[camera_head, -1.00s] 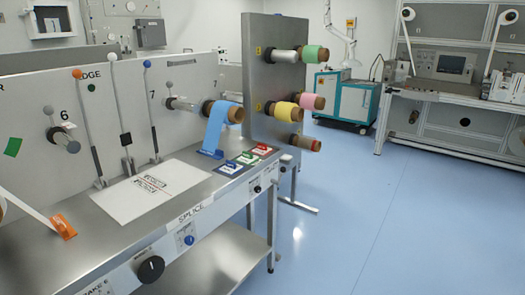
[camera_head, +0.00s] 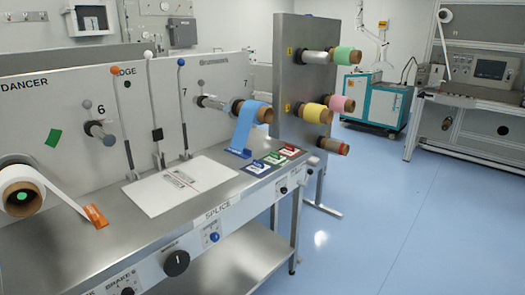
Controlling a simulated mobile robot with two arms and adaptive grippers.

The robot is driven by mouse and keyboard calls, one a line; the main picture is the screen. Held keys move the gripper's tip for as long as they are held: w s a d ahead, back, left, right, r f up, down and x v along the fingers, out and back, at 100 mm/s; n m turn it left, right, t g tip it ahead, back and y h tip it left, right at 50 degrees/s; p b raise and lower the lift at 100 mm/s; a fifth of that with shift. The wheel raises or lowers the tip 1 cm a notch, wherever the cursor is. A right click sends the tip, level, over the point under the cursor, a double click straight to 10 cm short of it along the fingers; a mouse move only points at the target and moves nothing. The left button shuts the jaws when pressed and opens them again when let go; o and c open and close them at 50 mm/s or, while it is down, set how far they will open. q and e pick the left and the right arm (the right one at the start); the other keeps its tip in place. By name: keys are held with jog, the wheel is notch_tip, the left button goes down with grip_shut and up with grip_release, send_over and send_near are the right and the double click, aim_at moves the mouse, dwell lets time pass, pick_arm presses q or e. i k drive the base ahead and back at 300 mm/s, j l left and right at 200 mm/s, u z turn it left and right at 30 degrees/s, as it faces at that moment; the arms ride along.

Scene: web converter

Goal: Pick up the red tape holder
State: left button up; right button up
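The red tape holder (camera_head: 290,151) lies at the right end of the steel splice table (camera_head: 115,244). It is the rightmost and farthest of a row of small holders, beside a green one (camera_head: 273,159) and a blue one (camera_head: 255,168). The holders lie flat, each with a white part on top. Neither of my grippers shows in the head view.
A white splice plate (camera_head: 180,185) lies mid-table. A steel panel with colored rolls (camera_head: 312,112) stands behind the right end. Blue floor (camera_head: 400,220) is clear to the right.

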aim_at(290, 150)
jog(key=i+l+u, duration=0.25)
jog(key=u, duration=0.25)
jog(key=i+l+u, duration=0.15)
jog(key=l+u, duration=0.3)
jog(key=l, duration=0.1)
